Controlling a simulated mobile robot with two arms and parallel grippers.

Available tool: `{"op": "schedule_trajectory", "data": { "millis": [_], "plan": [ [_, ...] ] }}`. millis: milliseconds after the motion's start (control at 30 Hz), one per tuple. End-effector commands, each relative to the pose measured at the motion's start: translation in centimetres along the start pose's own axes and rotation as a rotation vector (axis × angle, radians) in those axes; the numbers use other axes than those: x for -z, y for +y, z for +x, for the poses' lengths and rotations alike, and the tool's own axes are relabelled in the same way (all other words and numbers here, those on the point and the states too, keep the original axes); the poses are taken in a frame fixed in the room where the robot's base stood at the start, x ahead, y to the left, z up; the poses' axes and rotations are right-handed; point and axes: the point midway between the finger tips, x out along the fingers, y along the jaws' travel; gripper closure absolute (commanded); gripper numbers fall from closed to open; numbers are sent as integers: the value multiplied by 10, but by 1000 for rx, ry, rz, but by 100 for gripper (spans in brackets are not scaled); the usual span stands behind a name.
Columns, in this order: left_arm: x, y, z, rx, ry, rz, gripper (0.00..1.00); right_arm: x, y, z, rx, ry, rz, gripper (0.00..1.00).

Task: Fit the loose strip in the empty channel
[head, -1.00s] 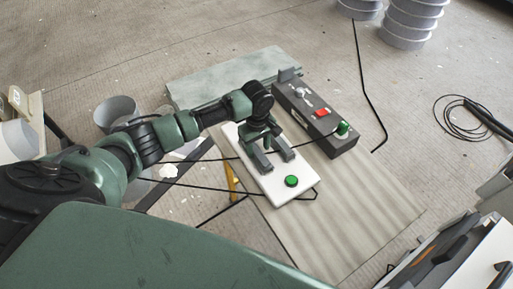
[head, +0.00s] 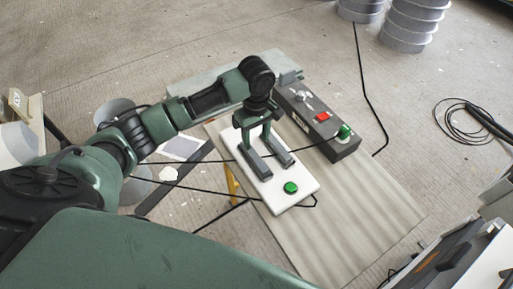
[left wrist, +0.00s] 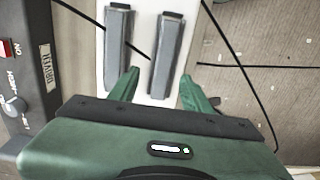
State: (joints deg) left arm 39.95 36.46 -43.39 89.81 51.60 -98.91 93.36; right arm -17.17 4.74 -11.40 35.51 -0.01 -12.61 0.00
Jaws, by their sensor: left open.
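My left gripper (head: 276,168) is open and empty in the head view. Its two grey fingers are apart over a white plate (head: 304,184) with a green button (head: 291,188) near its front end. Whether the fingertips touch the plate is unclear. In the left wrist view the same gripper (left wrist: 145,12) spreads over the white plate (left wrist: 150,83), with nothing between the fingers. A thin black line crosses the plate. I cannot make out a loose strip or an empty channel for certain. My right gripper is not in view.
A dark control box (head: 318,122) with a red switch and green knob stands beside the plate; it also shows in the left wrist view (left wrist: 40,75). The striped board (head: 350,215) is clear at front right. A black cable coil (head: 462,120) lies on the floor.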

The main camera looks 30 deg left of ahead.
Motion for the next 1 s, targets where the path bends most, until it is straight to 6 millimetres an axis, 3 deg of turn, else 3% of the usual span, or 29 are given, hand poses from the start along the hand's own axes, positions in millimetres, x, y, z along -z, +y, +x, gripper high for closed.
{"op": "schedule_trajectory", "data": {
  "millis": [133, 333, 833, 1000],
  "plan": [
    [1, 1, -22, -3, 2, -1, 52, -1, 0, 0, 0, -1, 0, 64],
    [1, 1, -32, -3, 2, -2, 52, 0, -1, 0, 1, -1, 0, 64],
    [0, 1, -31, -4, 2, 5, 52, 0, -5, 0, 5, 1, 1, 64],
    [-29, -3, -10, -27, -12, 142, 52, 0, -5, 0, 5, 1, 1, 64]
  ]
}}
